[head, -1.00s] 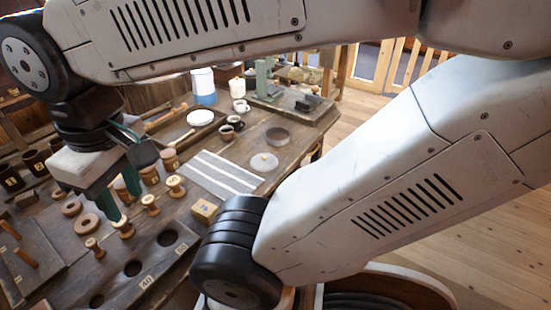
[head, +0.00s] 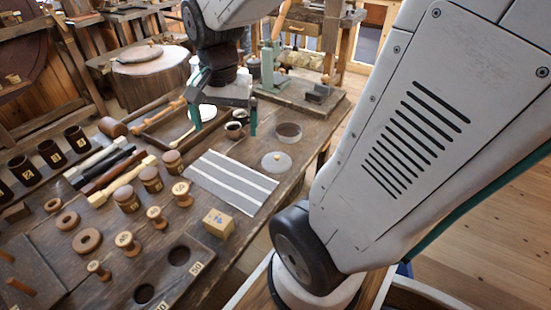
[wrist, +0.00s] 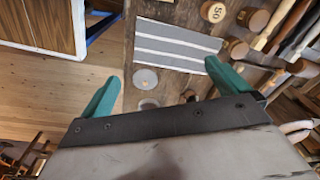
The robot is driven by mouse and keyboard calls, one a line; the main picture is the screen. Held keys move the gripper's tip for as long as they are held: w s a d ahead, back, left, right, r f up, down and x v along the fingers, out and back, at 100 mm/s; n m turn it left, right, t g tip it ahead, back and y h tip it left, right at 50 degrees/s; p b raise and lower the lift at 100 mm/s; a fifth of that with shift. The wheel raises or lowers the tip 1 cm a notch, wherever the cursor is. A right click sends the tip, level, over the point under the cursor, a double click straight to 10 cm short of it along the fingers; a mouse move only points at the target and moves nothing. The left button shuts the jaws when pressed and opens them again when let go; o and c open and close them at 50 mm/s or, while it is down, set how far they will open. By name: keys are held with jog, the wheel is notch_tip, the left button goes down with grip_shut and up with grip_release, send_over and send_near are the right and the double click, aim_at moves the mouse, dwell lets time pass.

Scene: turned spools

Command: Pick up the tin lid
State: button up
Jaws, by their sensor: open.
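The tin lid (head: 276,162) is a flat grey disc with a small pale knob, lying on the bench to the right of the striped cloth. It also shows in the wrist view (wrist: 145,79), between the two fingers in the picture. A round open tin (head: 288,132) stands just behind it. My gripper (head: 225,124) is open and empty, with green fingers pointing down, above the small cups and to the left of the lid. In the wrist view its fingertips (wrist: 162,72) are spread wide.
Dark cups (head: 234,131) stand under my gripper. The grey striped cloth (head: 232,182), a yellowish block (head: 218,223) and several wooden spools (head: 157,217) lie nearer. A green press (head: 271,68) stands behind. Bare bench lies around the lid.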

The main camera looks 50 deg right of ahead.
jog(key=w+d+f+m, duration=0.3)
jog(key=d+f+m, duration=0.3)
jog(key=d+m, duration=0.15)
jog(key=m, duration=1.1)
send_over(277, 156)
jog(key=shift+g, duration=0.4)
jog(key=f, duration=1.3)
jog(key=shift+w, duration=0.3)
jog(key=f, duration=0.7)
jog(key=shift+s+f, duration=0.15)
jog(key=shift+s, duration=0.15)
jog(key=shift+f, duration=0.3)
jog(key=shift+c, duration=0.3)
jog(key=c, duration=1)
